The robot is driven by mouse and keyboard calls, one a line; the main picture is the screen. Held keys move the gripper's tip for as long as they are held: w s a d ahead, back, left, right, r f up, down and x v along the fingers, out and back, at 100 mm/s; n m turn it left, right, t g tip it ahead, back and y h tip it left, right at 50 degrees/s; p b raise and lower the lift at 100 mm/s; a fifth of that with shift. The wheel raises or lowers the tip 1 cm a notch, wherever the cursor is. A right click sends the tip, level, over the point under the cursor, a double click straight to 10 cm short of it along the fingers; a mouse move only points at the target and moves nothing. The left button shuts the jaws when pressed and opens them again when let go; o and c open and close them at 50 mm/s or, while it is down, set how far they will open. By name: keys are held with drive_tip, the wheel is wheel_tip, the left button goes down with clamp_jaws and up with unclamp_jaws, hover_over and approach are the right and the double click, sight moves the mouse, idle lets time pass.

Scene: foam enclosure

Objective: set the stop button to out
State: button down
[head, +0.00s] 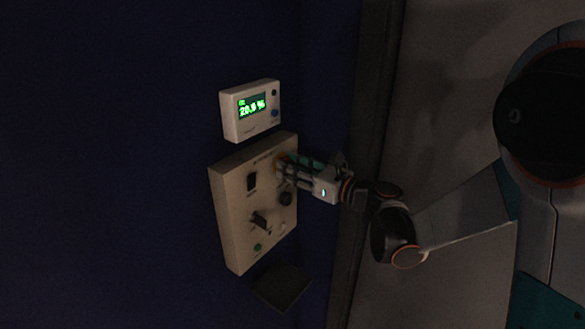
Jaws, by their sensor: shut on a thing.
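A beige control panel (228,210) is fixed to the dark blue wall in the head view. My gripper (284,167) reaches in from the right to the panel's upper right part. Its fingers are shut on the stop button (279,158), of which only a small orange-yellow patch shows. The fingers hide the rest of the button, so I cannot tell whether it is in or out.
The panel also has a dark rocker switch (252,181), a dark round knob (286,198), a black lever or rotary switch (260,219) and a green button (257,247). A white meter (250,111) reading 20.9 % hangs above. A dark flat box (282,286) is below.

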drive_tip(key=shift+v, duration=0.8)
drive_tip(key=c, duration=1.1)
unclamp_jaws()
drive_tip(key=v, duration=1.2)
